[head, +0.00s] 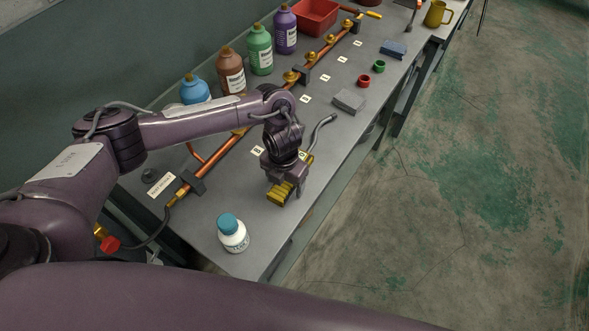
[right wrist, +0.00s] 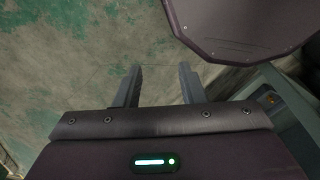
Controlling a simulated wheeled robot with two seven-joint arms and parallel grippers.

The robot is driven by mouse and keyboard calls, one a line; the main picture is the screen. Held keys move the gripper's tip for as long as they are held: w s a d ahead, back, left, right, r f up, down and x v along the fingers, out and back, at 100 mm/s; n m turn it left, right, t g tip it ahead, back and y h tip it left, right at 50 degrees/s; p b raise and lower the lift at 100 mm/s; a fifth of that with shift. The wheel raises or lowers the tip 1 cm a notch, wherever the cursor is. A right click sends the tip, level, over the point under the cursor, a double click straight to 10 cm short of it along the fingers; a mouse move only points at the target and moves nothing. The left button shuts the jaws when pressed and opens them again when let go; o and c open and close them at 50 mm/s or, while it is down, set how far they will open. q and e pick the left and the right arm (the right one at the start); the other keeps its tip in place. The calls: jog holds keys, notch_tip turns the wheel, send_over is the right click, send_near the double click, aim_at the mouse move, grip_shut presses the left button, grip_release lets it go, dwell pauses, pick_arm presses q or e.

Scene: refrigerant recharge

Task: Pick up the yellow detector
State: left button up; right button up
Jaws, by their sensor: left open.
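The yellow detector (head: 279,194) is on the grey bench near its front edge, with a dark bent probe (head: 322,127) reaching up and right behind my wrist. My left gripper (head: 289,183) is open and right over the detector from above; it hides the detector's middle. I cannot tell whether the fingers touch it. My right gripper (right wrist: 160,75) is open and empty in the right wrist view, with only floor between its fingers.
A white bottle with a blue cap (head: 233,234) stands at the near bench end. A copper pipe (head: 228,150) with brass valves runs along the bench, with coloured bottles (head: 260,52) behind. A grey block (head: 349,101) and red and green rings (head: 364,81) lie farther along.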

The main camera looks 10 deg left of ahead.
pick_arm(q)
jog(key=c, duration=0.5)
jog(key=shift+w, duration=0.1)
jog(key=c, duration=0.5)
pick_arm(e)
jog(key=shift+s+a, duration=0.25)
jog(key=shift+s, duration=0.55)
pick_arm(q)
jog(key=shift+r, duration=0.15)
pick_arm(e)
jog(key=shift+d+f, duration=0.1)
jog(key=shift+d, duration=0.05)
